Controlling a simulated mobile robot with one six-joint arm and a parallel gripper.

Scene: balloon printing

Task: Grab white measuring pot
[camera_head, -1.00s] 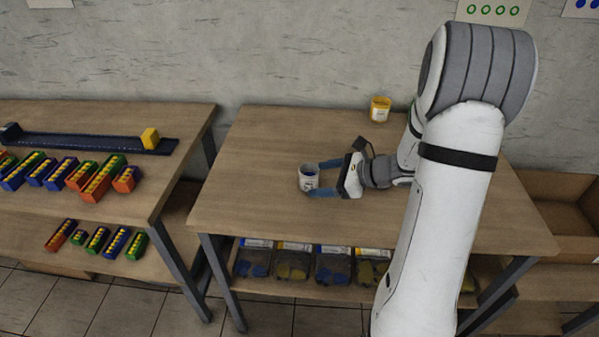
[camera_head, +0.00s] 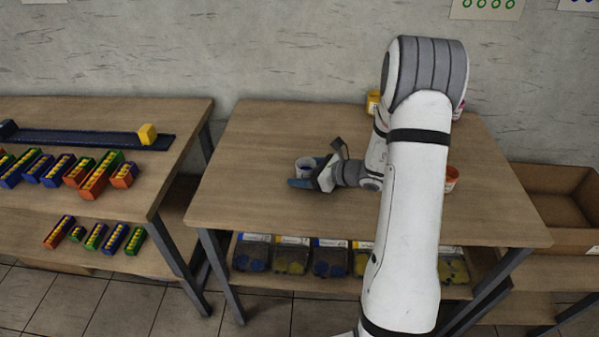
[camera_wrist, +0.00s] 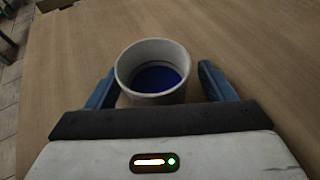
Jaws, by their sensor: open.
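The white measuring pot (camera_head: 305,166) stands upright on the middle table (camera_head: 250,150), left of its centre. In the wrist view the white pot (camera_wrist: 153,70) has dark blue contents at its bottom. My gripper (camera_head: 300,178) is low over the table, with blue fingers pointing left. In the wrist view my gripper (camera_wrist: 160,88) is open, one finger on each side of the pot, with small gaps visible. In the head view the near finger hides the pot's lower part.
A yellow pot (camera_head: 373,102) stands at the back and an orange pot (camera_head: 451,178) to the right, both partly hidden by my arm. Several bins (camera_head: 291,255) sit on the shelf below. A cardboard box (camera_head: 560,200) is at right. The table left of the pot is clear.

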